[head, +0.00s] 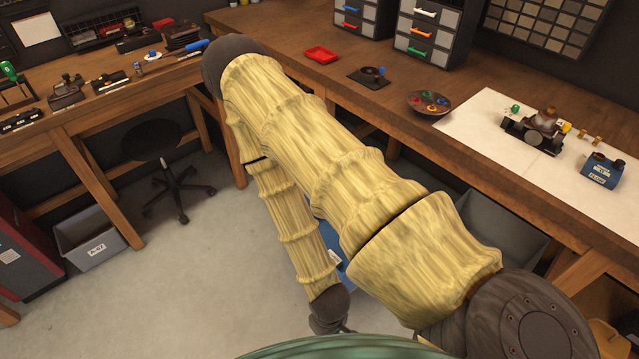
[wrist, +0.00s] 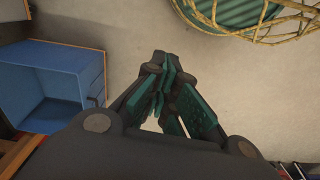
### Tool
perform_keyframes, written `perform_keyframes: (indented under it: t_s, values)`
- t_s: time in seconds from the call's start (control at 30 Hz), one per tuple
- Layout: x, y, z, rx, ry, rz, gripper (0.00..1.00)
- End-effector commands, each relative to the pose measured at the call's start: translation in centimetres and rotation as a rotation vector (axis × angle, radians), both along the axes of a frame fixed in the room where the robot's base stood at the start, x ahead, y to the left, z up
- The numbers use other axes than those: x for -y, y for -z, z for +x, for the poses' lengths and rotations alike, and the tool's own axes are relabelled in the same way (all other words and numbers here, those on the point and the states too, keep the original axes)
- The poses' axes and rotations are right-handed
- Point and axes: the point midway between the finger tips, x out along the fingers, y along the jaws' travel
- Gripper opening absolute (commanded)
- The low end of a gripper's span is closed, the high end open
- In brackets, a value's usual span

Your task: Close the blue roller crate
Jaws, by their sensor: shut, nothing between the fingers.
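The blue roller crate (wrist: 88,80) is at the left of the wrist view. It shows as a blue box with an open, empty-looking hollow and a dark handle on its right side. In the head view only small blue parts (head: 342,268) show, and my arm hides the rest. My gripper (wrist: 168,68) is in the middle of the wrist view, with its green-padded fingers together and nothing held. It is to the right of the crate, apart from it, over bare floor. In the head view the gripper is mostly hidden below the end of my arm.
A wooden workbench (head: 400,123) runs along the right, with a grey bin (head: 500,222) beneath it. A black stool (head: 180,185) and a grey bin (head: 88,238) stand at the left. The concrete floor (head: 190,270) left of my arm is clear.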

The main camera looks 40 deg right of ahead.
Motion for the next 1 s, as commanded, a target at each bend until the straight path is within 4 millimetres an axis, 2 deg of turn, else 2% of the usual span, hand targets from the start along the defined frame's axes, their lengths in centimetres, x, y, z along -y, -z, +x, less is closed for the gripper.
perform_keyframes:
  t_s: [0.17, 0.3, 0.5, 0.8, 1.0]
  values:
    - [0.7, 4.1, 2.9, 0.007, -0.125, -0.008, 0.00]
    - [1.7, 7.7, 6.3, 0.011, -0.279, -0.017, 0.00]
    - [3.3, 11.8, 11.3, 0.006, -0.507, -0.038, 0.00]
    - [6.0, 16.7, 19.0, -0.013, -0.846, -0.079, 0.00]
    - [7.9, 19.0, 24.1, -0.038, -1.071, -0.110, 0.00]
